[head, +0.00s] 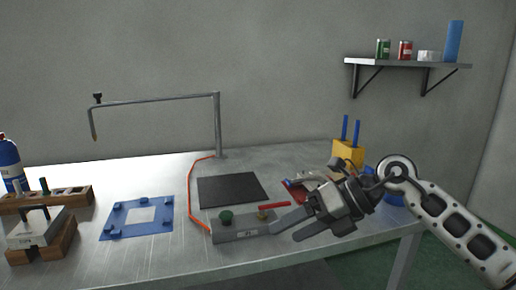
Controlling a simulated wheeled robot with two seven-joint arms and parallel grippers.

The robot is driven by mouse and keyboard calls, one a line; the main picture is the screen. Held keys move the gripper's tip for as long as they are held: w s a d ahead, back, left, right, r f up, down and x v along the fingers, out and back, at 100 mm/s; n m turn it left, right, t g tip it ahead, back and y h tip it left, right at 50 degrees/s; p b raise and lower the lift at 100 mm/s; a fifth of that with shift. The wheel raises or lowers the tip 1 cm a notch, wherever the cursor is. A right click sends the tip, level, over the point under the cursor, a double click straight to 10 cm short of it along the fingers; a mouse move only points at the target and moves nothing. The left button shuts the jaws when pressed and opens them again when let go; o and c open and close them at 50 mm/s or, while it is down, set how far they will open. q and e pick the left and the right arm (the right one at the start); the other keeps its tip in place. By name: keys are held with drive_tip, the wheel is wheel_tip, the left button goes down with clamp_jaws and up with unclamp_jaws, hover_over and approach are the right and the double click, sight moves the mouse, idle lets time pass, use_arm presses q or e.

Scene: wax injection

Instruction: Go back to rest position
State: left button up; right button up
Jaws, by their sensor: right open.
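My right gripper (296,227) reaches in from the right over the front right part of the metal table (160,255). Its fingers are apart and nothing shows between them. In this view I cannot tell whether the fingers touch the box. My left gripper is out of view.
A blue frame (118,231) and a black mat (232,189) lie on the table. A wooden rack with a metal block (38,230) and a blue bottle (10,160) stand at left. A bent pipe stand (217,125) rises behind. A yellow holder (347,153) stands back right. A wall shelf (408,63) is above.

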drive_tip(key=s+a+m+y, duration=0.3)
drive_tip(key=s+a+y, duration=0.2)
drive_tip(key=a+y, duration=0.2)
drive_tip(key=d+f+m+t+h+p, duration=0.1)
drive_tip(key=d+f+m+t+h, duration=0.2)
drive_tip(key=m+t, duration=0.7)
drive_tip(key=d+f+m+t+h, duration=0.2)
drive_tip(key=d+m+t, duration=0.3)
drive_tip(key=m, duration=0.9)
drive_tip(key=s+d+f+m+g+h, duration=0.3)
drive_tip(key=s+f+m, duration=0.3)
drive_tip(key=f, duration=0.4)
drive_tip(key=s+d+f+m+g+h, duration=0.2)
drive_tip(key=s+f+m+h, duration=0.4)
drive_tip(key=s+f, duration=0.3)
drive_tip(key=shift+d+f+m+g+p, duration=0.4)
drive_tip(key=shift+d+f+m+p, duration=0.05)
drive_tip(key=shift+f+m, duration=0.1)
